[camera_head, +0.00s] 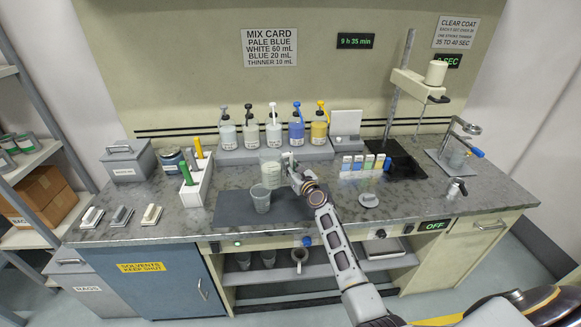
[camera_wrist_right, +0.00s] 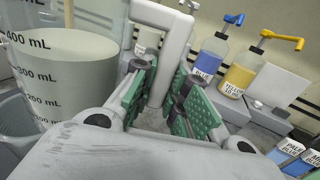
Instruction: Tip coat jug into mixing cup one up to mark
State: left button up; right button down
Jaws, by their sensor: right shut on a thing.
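The clear jug (camera_head: 270,172) is behind the mixing cup in the head view and looks about upright. In the right wrist view the jug (camera_wrist_right: 62,85) has black mL marks and pale grey-white liquid, its surface near the 400 mL mark. My right gripper (camera_head: 291,172) is shut on the jug's handle; its green pads (camera_wrist_right: 165,100) press the pale handle (camera_wrist_right: 170,55) from both sides. A clear cup (camera_head: 261,199), apparently the mixing cup, stands on the dark mat (camera_head: 235,212). Its contents are hard to tell. My left gripper is out of view.
Several pump bottles (camera_head: 274,134) stand on a ledge behind the jug. A white holder (camera_head: 196,182) with coloured handles stands left. Small labelled pots (camera_head: 358,163) and a stand (camera_head: 403,85) are at right. The counter front right of the mat is mostly clear.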

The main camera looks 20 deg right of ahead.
aim_at(291, 152)
jog(key=shift+r, duration=0.3)
jog(key=r+n, duration=0.1)
jog(key=d+r+n, duration=0.1)
jog(key=r+n, duration=0.1)
jog(key=shift+w+d, duration=0.1)
jog(key=shift+d, duration=0.2)
jog(key=shift+a+r+n+y, duration=0.2)
jog(key=shift+r+n, duration=0.55)
jog(key=shift+n, duration=0.85)
jog(key=shift+a+r+n+y, duration=0.15)
jog(key=shift+r+n, duration=0.65)
jog(key=shift+n, duration=0.8)
jog(key=shift+a+r+n+y, duration=0.15)
jog(key=shift+r+n, duration=0.6)
jog(key=shift+n, duration=0.85)
jog(key=shift+a+n, duration=0.2)
jog(key=shift+n, duration=0.1)
